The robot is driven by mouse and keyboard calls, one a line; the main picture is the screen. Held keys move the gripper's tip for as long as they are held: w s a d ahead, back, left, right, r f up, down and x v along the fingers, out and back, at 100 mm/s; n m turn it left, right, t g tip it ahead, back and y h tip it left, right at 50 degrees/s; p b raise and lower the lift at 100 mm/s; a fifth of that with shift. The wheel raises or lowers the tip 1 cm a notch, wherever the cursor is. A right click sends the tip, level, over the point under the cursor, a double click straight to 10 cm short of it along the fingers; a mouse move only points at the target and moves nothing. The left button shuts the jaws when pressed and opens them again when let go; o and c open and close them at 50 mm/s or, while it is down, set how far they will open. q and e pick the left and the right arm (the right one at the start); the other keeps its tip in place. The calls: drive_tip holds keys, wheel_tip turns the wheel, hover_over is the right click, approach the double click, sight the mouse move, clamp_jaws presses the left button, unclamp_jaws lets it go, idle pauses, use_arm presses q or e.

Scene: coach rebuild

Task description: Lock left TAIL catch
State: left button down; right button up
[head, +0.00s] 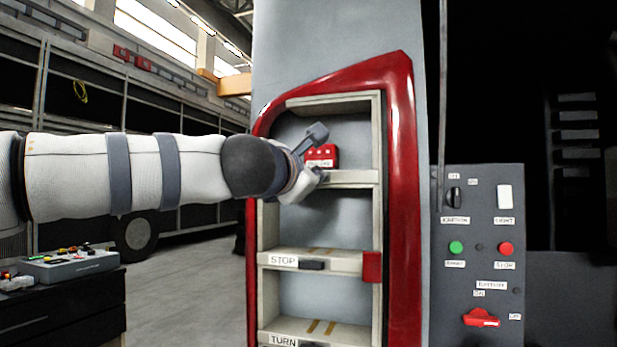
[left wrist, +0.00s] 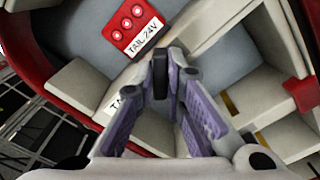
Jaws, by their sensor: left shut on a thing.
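The red TAIL-24V lamp block (head: 321,155) sits on the top shelf of the red-framed cabinet; it also shows in the left wrist view (left wrist: 131,26). The TAIL catch (left wrist: 160,76) is a small dark piece at the shelf's front edge. My left gripper (left wrist: 163,82) is shut on the catch, its purple-padded fingers meeting around it. In the head view my left gripper (head: 312,162) reaches in from the left and hides most of the catch and the shelf label. In the left wrist view the label is partly hidden behind a finger. My right gripper is in neither view.
Below are a STOP shelf (head: 340,262) with its own dark catch (head: 312,265) and a TURN shelf (head: 335,333). A red frame (head: 402,180) borders the cabinet. A switch panel (head: 480,210) stands to the right. A grey control box (head: 70,264) is at lower left.

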use_arm(q)
drive_tip(key=n, duration=0.8)
drive_tip(key=shift+n, duration=0.6)
drive_tip(key=c, duration=1.7)
unclamp_jaws()
drive_tip(key=shift+o, duration=0.2)
drive_tip(key=shift+s, duration=0.1)
drive_tip(key=v, duration=1.1)
drive_tip(key=shift+s+a, duration=0.2)
drive_tip(key=shift+s, duration=0.15)
